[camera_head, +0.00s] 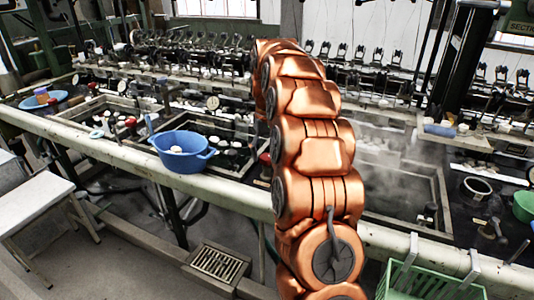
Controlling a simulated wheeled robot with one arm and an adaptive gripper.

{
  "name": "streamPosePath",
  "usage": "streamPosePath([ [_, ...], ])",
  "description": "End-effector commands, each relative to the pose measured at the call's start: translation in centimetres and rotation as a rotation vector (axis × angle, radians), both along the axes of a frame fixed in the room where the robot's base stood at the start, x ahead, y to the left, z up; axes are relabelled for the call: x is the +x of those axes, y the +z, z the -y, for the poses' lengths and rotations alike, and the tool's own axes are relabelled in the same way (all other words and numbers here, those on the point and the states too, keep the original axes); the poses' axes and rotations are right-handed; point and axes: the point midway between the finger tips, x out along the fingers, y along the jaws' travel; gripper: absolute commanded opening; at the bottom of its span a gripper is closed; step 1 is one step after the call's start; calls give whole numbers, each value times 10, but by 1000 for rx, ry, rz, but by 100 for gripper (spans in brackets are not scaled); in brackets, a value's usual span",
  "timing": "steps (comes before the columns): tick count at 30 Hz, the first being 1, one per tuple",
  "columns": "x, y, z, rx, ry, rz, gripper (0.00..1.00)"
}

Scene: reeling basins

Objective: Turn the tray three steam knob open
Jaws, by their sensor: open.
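My copper arm rises through the middle of the view and bends away over the reeling bench. My gripper is not visible; the arm hides its own far end. A red knob (265,158) shows just left of the arm at the bench's front edge, partly covered by the arm. Another red knob (130,121) stands farther left beside the left basin (97,106). I cannot tell which knob belongs to tray three, or how far either is turned. A steaming basin (398,188) lies right of the arm, and a dark middle basin (225,127) lies left of it.
A blue tub (183,155) sits on the front edge left of the arm. A pale rail (110,151) runs along the front. A green basket (425,284) hangs at the lower right. A bench (35,202) stands left.

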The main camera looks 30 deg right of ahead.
Motion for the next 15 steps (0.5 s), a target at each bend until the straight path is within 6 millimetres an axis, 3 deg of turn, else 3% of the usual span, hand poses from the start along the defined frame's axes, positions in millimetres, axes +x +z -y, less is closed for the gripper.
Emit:
streamPosePath([
  [15,1,58,0,-2,1,3,71],
])
